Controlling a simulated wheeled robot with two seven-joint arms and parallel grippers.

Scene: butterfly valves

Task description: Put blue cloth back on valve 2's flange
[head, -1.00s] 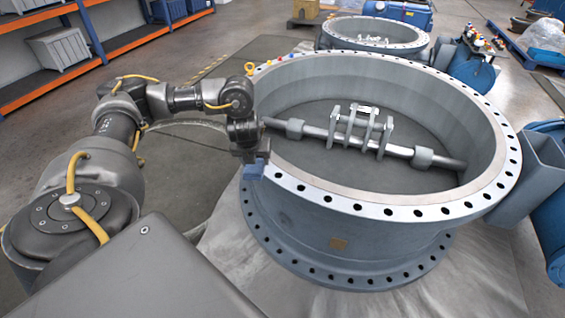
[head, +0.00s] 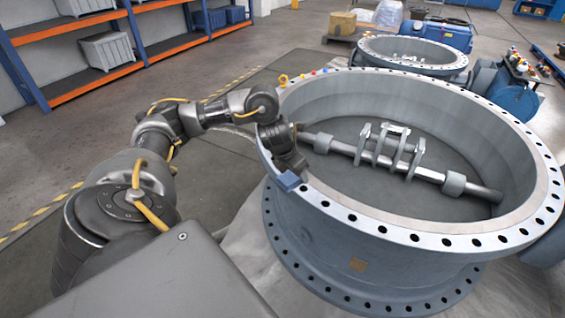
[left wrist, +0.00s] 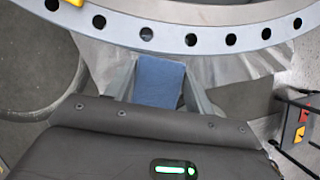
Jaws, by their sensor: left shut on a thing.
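A blue cloth (head: 289,181) shows as a small folded piece at the near left outer edge of the large valve's flange (head: 390,237). My left gripper (head: 288,172) is shut on the cloth, with the hand above the rim. In the left wrist view the cloth (left wrist: 158,80) lies between the two grey fingers, just outside the flange's outer edge (left wrist: 190,40). I cannot tell whether the cloth touches the flange. No valve number is readable. My right gripper is not in view.
A shaft with brackets (head: 390,155) crosses the valve's opening. Small coloured pieces (head: 300,74) sit on its far left rim. A second, smaller ring valve (head: 412,52) stands behind. Orange shelves (head: 110,75) stand at back left. Floor is clear between shelves and valve.

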